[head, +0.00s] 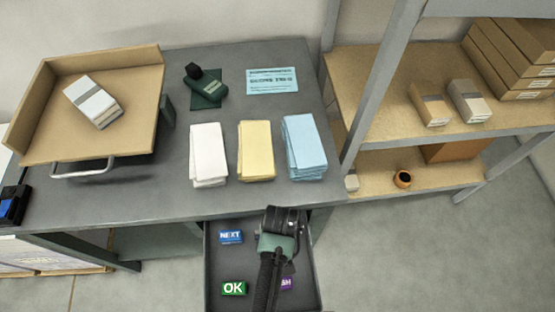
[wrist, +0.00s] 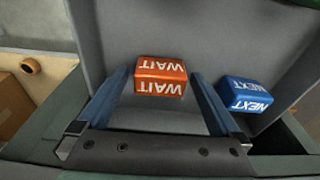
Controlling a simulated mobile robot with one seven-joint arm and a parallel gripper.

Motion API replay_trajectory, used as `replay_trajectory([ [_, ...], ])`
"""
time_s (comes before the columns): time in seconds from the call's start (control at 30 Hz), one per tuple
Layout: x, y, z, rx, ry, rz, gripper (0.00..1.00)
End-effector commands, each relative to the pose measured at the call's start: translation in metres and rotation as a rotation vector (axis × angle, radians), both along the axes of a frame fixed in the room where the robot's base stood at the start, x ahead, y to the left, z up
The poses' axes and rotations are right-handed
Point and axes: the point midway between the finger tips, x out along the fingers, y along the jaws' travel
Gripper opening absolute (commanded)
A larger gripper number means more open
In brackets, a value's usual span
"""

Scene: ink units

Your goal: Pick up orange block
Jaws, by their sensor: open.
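The orange block (wrist: 161,77), lettered WAIT, rests in the open grey drawer in the wrist view. It lies between the blue-grey fingers of my gripper (wrist: 158,92), near their far ends, with a gap visible at least on the right side. My gripper is open and holds nothing. In the head view my gripper (head: 282,222) is over the right part of the drawer (head: 213,262) and hides the orange block.
In the drawer are a blue NEXT block (head: 231,237), a green OK block (head: 234,289) and a partly hidden purple block (head: 287,284). The desk (head: 130,205) above holds white, yellow and blue stacks and a tray (head: 140,100). Shelves (head: 400,60) stand at right.

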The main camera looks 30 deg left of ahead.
Motion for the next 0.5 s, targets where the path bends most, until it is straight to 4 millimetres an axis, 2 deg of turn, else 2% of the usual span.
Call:
replay_trajectory([
  [0.23,0.0008,0.0003,-0.0017,0.001,-0.002,0.000,1.00],
  [0.27,0.0008,0.0004,-0.0017,0.001,-0.002,0.000,0.96],
  [0.5,0.0006,0.0003,-0.0016,0.001,-0.001,0.000,0.53],
])
